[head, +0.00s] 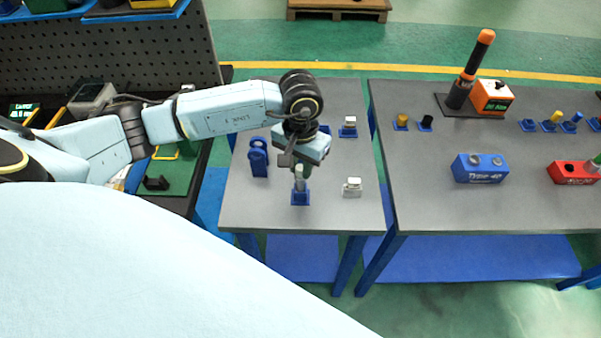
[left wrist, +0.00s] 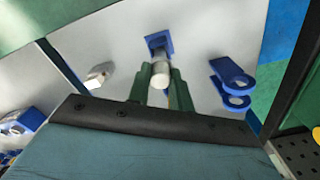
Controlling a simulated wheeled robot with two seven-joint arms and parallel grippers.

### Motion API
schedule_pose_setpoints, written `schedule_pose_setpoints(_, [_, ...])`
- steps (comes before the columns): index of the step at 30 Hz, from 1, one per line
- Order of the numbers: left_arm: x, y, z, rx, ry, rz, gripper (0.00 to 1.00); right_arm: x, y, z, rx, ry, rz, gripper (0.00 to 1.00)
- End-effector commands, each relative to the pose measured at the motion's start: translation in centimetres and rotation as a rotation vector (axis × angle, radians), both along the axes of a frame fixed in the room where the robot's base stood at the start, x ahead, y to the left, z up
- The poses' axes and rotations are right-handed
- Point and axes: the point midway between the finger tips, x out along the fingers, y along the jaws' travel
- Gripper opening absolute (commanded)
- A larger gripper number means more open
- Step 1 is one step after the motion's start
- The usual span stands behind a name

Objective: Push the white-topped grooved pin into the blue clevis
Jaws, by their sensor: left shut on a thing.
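My left gripper (head: 301,172) points down over the middle of the small table. Its green fingers (left wrist: 161,88) are shut on the white-topped pin (left wrist: 160,70), whose white top shows between them. In the head view the light pin (head: 300,184) stands about upright, its lower end at a blue stand (head: 300,198). I cannot tell whether it is seated in the stand or just above it; its grooves are not clear. The blue clevis (head: 258,158) stands left of the gripper, apart from it. In the left wrist view the clevis (left wrist: 231,85) shows two ringed prongs, right of the fingers.
A silver-white block (head: 352,187) lies right of the pin; a similar one sits on a blue stand (head: 348,127) behind it. A second table (head: 420,185) at the right carries blue and red blocks. A dark pegboard bench (head: 110,55) stands at the left.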

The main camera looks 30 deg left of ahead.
Motion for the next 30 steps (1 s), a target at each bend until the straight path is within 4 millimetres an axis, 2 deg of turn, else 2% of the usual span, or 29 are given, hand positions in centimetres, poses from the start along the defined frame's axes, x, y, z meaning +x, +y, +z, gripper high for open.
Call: schedule_pose_setpoints(30, [0.0, 0.0, 5.2, 0.000, -0.002, 0.000, 0.00, 0.0, 0.0, 2.5, 0.000, 0.001, 0.000, 0.39])
